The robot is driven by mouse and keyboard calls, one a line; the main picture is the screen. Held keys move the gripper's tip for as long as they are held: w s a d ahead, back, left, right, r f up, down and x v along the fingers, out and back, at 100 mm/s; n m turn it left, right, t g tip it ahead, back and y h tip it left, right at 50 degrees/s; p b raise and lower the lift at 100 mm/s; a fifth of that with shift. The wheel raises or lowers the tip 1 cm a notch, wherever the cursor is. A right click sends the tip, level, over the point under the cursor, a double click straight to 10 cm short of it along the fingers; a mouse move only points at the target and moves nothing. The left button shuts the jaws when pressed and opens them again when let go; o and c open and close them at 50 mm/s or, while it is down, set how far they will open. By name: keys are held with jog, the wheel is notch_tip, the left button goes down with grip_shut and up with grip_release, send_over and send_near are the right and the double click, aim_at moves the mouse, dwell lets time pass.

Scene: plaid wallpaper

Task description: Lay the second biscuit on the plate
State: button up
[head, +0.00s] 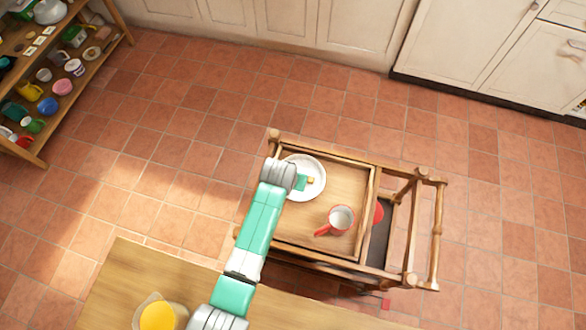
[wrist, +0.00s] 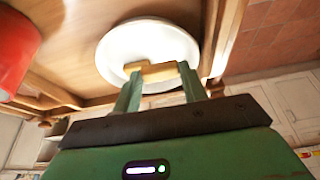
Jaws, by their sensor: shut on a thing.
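A white round plate (head: 315,188) lies on the wooden tray top of a small trolley, and it also shows in the wrist view (wrist: 140,38). My gripper (head: 306,182) is over the plate. In the wrist view its two green fingers (wrist: 158,76) are closed on a tan biscuit (wrist: 150,72). The biscuit is in front of the plate's near part there; I cannot tell whether it touches the plate. In the head view a small yellowish bit of biscuit (head: 311,181) shows at the fingertips. I cannot make out a separate other biscuit.
A red mug (head: 341,217) with a white inside stands on the tray near the plate, and shows as a red shape (wrist: 14,50) in the wrist view. The trolley's raised rails (head: 437,235) stand right. A wooden table (head: 105,290) with a yellow-filled jug (head: 157,316) is in front.

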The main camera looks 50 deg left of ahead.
jog(key=shift+a+f+b, duration=0.1)
jog(key=shift+f+b, duration=0.6)
jog(key=shift+f, duration=1.3)
jog(key=shift+f, duration=0.25)
jog(key=o, duration=0.7)
jog(key=shift+r, duration=0.1)
jog(key=shift+c, duration=0.2)
jog(key=p+v, duration=0.5)
jog(key=v, duration=0.7)
jog(key=shift+r, duration=0.1)
